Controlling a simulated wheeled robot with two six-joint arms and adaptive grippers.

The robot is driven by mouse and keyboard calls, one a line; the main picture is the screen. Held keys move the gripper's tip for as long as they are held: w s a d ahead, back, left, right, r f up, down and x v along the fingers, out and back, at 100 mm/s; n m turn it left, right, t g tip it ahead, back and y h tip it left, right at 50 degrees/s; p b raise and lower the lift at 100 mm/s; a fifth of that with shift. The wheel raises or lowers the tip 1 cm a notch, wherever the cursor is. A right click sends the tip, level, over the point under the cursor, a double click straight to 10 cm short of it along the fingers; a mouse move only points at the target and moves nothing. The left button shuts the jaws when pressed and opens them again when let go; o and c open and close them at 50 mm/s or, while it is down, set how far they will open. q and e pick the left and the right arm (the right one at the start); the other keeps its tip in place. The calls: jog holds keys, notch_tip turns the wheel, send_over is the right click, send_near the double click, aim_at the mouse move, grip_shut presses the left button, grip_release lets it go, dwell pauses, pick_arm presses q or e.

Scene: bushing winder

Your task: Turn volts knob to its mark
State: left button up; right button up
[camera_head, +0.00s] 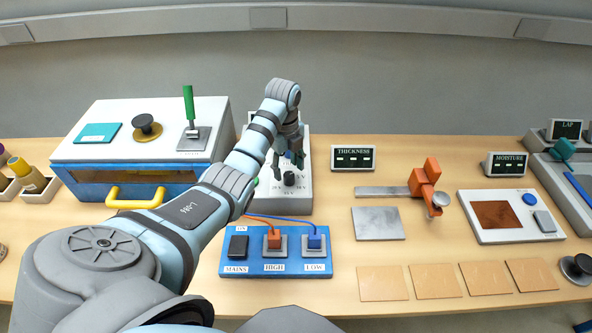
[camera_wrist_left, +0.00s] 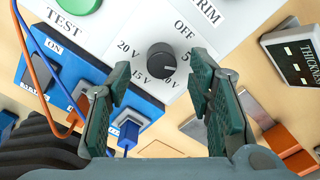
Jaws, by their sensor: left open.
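The volts knob (camera_head: 289,179) is a black round knob on the front of a white tester box (camera_head: 299,203). In the left wrist view the knob (camera_wrist_left: 161,58) sits in a ring of labels. OFF, 20 V and 15 V are readable, and a label starting with 5 is partly hidden by a finger. A small light pointer line shows at the knob's lower right; its exact setting is hard to read. My left gripper (camera_head: 290,158) is above and behind the knob in the head view. Its green-padded fingers (camera_wrist_left: 158,88) are open and empty, apart from the knob. My right gripper is not in view.
A blue switch panel (camera_head: 276,262) with MAINS, HIGH and LOW stands in front, with orange and blue cables running toward the tester. A THICKNESS display (camera_head: 353,158) is to the right. A blue-and-white oven-like box (camera_head: 146,145) is left. Flat sheets (camera_head: 383,283) lie front right.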

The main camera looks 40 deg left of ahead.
aim_at(289, 175)
pick_arm(q)
notch_tip(289, 175, down, 3)
jog(key=shift+r, duration=0.15)
jog(key=shift+w+f, duration=0.2)
jog(key=shift+f, duration=0.2)
jog(key=shift+s, duration=0.1)
grip_shut()
